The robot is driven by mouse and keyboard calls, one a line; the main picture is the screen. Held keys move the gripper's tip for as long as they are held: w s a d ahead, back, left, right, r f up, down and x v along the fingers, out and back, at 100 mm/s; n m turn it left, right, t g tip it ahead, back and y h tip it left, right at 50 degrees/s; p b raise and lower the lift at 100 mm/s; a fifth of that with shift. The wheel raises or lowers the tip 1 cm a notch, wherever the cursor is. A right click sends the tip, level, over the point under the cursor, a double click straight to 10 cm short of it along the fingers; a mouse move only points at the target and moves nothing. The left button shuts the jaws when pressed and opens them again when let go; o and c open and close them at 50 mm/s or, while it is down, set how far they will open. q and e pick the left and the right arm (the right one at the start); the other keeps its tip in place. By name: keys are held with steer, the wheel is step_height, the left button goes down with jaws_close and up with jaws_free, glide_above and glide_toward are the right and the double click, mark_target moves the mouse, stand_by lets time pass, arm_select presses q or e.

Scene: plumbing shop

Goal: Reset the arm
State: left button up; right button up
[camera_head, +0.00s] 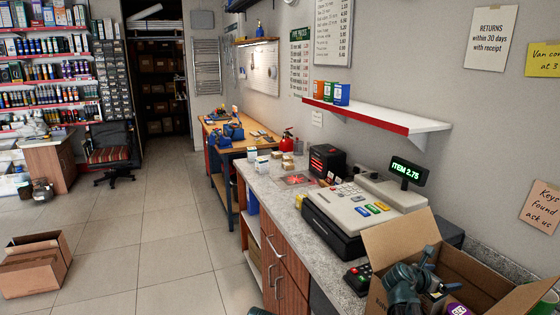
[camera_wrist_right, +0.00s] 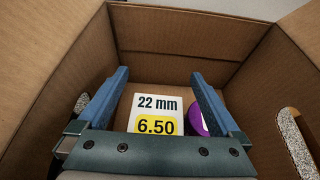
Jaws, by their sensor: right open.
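My right gripper (camera_head: 432,284) reaches down into an open cardboard box (camera_head: 400,238) at the lower right of the head view. In the right wrist view the gripper (camera_wrist_right: 159,75) is open, its two blue fingers apart. A white item labelled "22 mm" and "6.50" (camera_wrist_right: 158,103) shows between the fingers in that view, lower in the box. I cannot tell whether the fingers touch it. A purple round item (camera_wrist_right: 197,119) is partly hidden behind the right-hand finger. My left gripper is not in view.
The cardboard box walls (camera_wrist_right: 185,38) surround the right gripper. A cash register (camera_head: 350,215) and a small keypad (camera_head: 358,277) stand on the counter beside the box. A red-edged shelf (camera_head: 390,120) hangs above. The tiled floor at left is mostly clear, with another open box (camera_head: 35,270).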

steer(key=shift+r, duration=0.1)
steer(key=shift+r+p, duration=0.4)
steer(key=shift+p, duration=0.05)
steer(key=shift+s+a+r+p, duration=0.15)
steer(key=shift+a+r+p, duration=0.1)
steer(key=shift+p, duration=0.05)
steer(key=p+v, duration=0.5)
steer(key=v, duration=0.7)
steer(key=b+x, duration=0.2)
steer(key=x, duration=0.2)
steer(key=b+x, duration=0.2)
steer(key=x, duration=0.2)
steer(key=b+x, duration=0.2)
steer(key=x, duration=0.2)
steer(key=shift+d+f, duration=0.15)
steer(key=shift+f, duration=0.3)
steer(key=shift+d+f+b, duration=0.1)
steer(key=shift+f+b, duration=0.2)
steer(key=shift+f, duration=0.05)
step_height(320, 180, up, 11)
steer(key=a+p, duration=0.1)
steer(key=p, duration=1)
